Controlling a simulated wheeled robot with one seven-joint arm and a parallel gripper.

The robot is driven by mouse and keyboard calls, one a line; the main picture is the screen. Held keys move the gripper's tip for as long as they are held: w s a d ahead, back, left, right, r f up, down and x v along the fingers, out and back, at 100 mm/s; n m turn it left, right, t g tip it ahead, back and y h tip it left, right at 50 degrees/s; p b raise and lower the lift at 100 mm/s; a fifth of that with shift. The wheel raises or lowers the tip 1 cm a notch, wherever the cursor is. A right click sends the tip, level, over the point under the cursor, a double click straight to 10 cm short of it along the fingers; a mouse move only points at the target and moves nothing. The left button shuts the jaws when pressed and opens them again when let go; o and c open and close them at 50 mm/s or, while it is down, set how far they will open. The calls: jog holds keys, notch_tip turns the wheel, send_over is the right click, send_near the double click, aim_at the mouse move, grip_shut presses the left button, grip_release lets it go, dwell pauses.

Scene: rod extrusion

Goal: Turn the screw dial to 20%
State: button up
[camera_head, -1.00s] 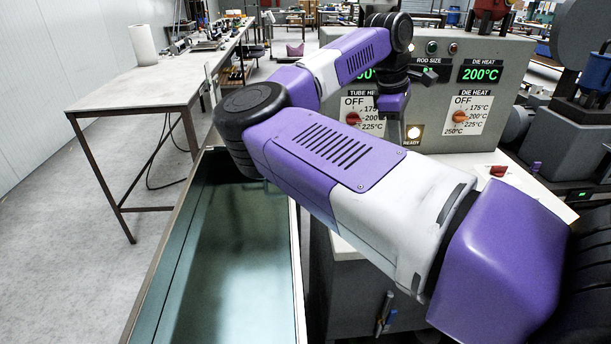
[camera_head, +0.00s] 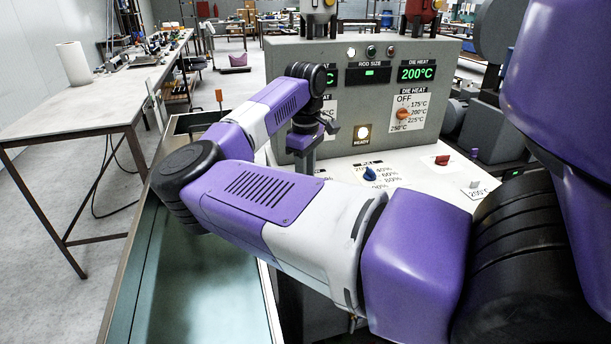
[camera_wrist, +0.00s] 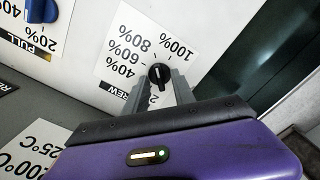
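The screw dial (camera_wrist: 160,74) is a small black knob on a white label with percent marks from 20% to 100%, in the middle of the wrist view. A thin light line marks the knob. My gripper (camera_wrist: 160,80) has one grey finger on each side of the knob, with a gap between them. The fingers look apart; I cannot tell whether they touch the knob. The 20% mark is partly hidden behind the gripper. In the head view my gripper (camera_head: 304,152) points down over the white panel, and my arm hides the screw dial.
A blue pull dial (camera_head: 369,174) and a red knob (camera_head: 442,160) are on the same panel. The control box (camera_head: 345,105) stands behind, with a lit READY lamp (camera_head: 362,133). A long open tank (camera_head: 140,270) lies at left, beside a table (camera_head: 75,125).

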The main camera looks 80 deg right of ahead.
jog(key=shift+f, duration=0.35)
grip_shut()
